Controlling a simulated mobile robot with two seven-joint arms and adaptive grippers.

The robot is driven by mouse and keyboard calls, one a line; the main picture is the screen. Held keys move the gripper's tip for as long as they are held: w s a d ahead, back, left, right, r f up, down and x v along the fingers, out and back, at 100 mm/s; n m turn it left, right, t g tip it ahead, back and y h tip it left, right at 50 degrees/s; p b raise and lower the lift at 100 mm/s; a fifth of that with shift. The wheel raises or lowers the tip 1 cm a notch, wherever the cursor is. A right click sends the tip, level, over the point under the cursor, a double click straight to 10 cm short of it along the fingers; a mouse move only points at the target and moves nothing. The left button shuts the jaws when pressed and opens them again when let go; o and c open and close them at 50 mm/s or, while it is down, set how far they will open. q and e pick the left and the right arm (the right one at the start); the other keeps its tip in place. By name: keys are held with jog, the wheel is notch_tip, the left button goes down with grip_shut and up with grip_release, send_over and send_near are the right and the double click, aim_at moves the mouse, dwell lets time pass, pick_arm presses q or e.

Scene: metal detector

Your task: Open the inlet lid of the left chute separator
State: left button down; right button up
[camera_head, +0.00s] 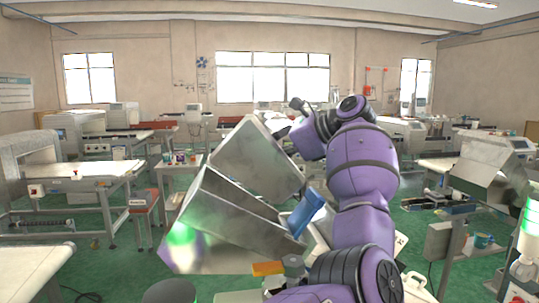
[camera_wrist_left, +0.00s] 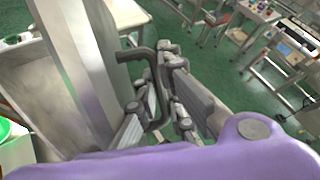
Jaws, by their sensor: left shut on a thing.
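The left chute separator's grey metal inlet hopper (camera_head: 222,222) stands in front of me in the head view. Its inlet lid (camera_head: 250,158) is raised and tilted up above the hopper, and the hopper mouth shows open below it. In the left wrist view, the lid (camera_wrist_left: 62,75) is the large grey panel at left, with a dark bent handle (camera_wrist_left: 151,85) beside it. My left gripper (camera_wrist_left: 158,108) is shut on this handle. In the head view my purple left arm reaches up at the lid's right side; the fingers are mostly hidden there. My right gripper is not in view.
A blue part (camera_head: 306,213) sits at the hopper's right side. A second machine with a metal hopper (camera_head: 482,176) stands at right. Conveyor tables (camera_head: 80,170) stand at left. Green floor (camera_head: 105,258) lies open at left front.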

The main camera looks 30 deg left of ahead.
pick_arm(q)
jog(key=shift+w+a+f, duration=0.2)
jog(key=shift+w+a, duration=0.05)
jog(key=shift+a, duration=0.05)
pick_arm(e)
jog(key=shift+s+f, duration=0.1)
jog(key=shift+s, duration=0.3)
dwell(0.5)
pick_arm(q)
jog(key=c, duration=2.2)
grip_release()
jog(key=shift+o, duration=1.4)
jog(key=shift+w+a+f, duration=0.15)
jog(key=shift+w+f, duration=0.05)
jog(key=shift+w+a+f, duration=0.25)
jog(key=shift+a, duration=0.35)
jog(key=v, duration=1.2)
jog(key=shift+s+a+r, duration=0.1)
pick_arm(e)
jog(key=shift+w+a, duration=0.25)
